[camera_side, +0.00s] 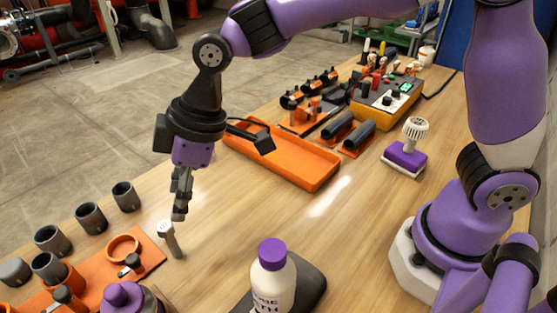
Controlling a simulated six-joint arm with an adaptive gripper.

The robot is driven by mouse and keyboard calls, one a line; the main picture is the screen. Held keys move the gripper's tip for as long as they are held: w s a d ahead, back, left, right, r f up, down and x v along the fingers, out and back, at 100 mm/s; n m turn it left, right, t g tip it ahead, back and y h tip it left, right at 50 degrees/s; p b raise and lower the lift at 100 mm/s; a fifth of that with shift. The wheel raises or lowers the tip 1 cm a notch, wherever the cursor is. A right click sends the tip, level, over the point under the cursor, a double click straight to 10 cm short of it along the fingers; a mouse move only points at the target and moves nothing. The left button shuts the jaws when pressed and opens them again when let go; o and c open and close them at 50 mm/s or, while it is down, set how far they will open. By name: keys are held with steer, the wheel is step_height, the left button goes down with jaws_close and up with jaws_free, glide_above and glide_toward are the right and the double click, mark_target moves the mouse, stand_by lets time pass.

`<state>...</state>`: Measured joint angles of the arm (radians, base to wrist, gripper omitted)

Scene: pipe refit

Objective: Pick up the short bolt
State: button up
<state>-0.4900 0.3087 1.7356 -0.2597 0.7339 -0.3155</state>
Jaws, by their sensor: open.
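The short bolt (171,239) seems to be the grey, pale-headed piece standing on the wooden table, at the right edge of the orange plate at the lower left. It looks roughly upright and slightly tilted. My gripper (179,215) points down just above and a little to the right of the bolt's head. The gripper is open, with nothing seen between its fingers. The fingers overlap in this side view, so their gap is hidden. I cannot tell the exact distance between fingertips and bolt.
Several grey pipe pieces (91,218) stand left of the bolt, near the orange plate (146,252). A white bottle with a purple cap (273,281) stands at the front. An empty orange tray (318,180) lies behind my gripper. The table's middle (225,220) is clear.

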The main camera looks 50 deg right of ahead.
mark_target(170, 226)
steer(key=x, duration=0.5)
steer(key=shift+a, duration=0.2)
steer(key=x, duration=0.5)
steer(key=shift+w+f, duration=0.1)
steer(key=shift+f, duration=0.35)
jaws_close()
